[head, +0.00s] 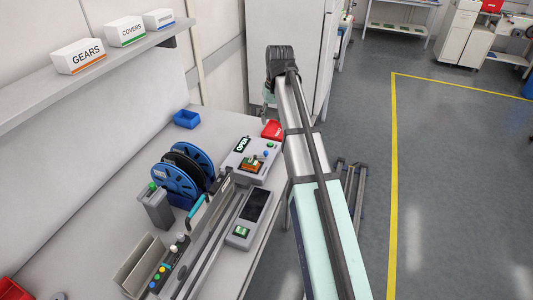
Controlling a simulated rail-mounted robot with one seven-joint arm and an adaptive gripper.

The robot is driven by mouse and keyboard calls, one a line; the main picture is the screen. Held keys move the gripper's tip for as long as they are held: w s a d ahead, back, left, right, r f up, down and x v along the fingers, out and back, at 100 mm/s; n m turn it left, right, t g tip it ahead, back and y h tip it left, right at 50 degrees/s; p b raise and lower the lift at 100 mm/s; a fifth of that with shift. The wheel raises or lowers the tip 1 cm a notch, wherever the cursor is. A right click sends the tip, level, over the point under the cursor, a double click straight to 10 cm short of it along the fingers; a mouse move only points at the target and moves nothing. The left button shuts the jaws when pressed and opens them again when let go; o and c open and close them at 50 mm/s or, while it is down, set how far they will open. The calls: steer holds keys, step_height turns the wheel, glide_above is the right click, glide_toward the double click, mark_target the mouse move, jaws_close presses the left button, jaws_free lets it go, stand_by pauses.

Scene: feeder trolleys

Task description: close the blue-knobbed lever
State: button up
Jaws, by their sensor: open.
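A teal bar-shaped handle (195,207) sits beside the blue reels on the bench machine. I cannot make out my gripper's fingers.
Blue reels (182,170) stand on the bench (105,225), with a blue bin (187,119) behind and a red box (272,130) near the arm. A shelf (95,75) with white boxes hangs at left.

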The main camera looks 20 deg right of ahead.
steer(key=f+m+p, duration=0.1)
steer(key=f+m, duration=0.2)
steer(key=f, duration=0.2)
steer(key=w+a+f+m+p, duration=0.1)
steer(key=f+m+p, duration=0.1)
steer(key=f+m, duration=0.2)
steer(key=f+m+p, duration=0.1)
steer(key=f+m, duration=0.2)
steer(key=f, duration=0.4)
steer(key=shift+w+a, duration=0.25)
steer(key=shift+w, duration=0.1)
jaws_close()
